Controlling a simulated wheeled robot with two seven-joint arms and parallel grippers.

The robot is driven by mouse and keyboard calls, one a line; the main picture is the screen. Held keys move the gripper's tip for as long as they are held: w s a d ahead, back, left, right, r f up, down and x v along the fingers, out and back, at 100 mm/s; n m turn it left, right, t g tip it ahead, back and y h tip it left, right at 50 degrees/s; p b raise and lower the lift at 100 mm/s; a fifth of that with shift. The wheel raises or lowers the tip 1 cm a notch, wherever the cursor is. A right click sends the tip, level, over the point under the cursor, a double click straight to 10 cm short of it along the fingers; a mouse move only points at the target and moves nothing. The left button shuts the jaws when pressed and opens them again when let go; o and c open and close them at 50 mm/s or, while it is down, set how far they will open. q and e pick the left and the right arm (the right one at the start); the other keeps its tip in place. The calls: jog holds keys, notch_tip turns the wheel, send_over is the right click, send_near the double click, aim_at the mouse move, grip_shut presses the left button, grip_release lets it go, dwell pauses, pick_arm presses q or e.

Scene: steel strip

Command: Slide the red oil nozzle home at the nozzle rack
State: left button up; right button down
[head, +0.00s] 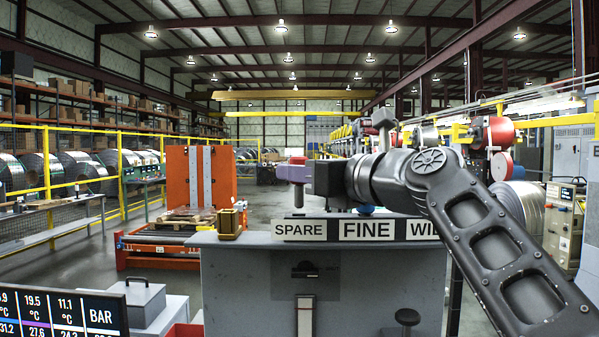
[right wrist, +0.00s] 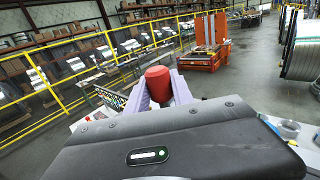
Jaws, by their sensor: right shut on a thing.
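My right gripper (head: 291,173), with pale purple fingers, is shut on the red oil nozzle (head: 298,160). The nozzle's red top shows just above the fingers and a grey part hangs below them, over the counter. In the right wrist view the red nozzle (right wrist: 158,84) sits between the two purple fingers. The nozzle rack's front label strip (head: 365,230) reads SPARE, FINE and the start of a third word, cut off by my arm. The nozzle is above the SPARE label, apart from it. Slots behind the labels are hidden. My left gripper is not in view.
A small blue thing (head: 367,209) shows behind the FINE label. A monitor (head: 62,312) is at lower left. An orange frame (head: 224,175) stands behind, beyond clear floor.

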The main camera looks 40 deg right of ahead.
aim_at(301, 200)
jog(key=shift+p, duration=0.4)
dwell(0.6)
jog(key=shift+f+b, duration=1.8)
jog(key=shift+f, duration=0.55)
jog(key=c, duration=1)
grip_release()
jog(key=shift+c, duration=0.2)
jog(key=shift+s, duration=0.1)
jog(key=s+b, duration=0.1)
jog(key=s, duration=0.6)
jog(key=shift+s+d+b, duration=0.3)
jog(key=shift+b, duration=0.1)
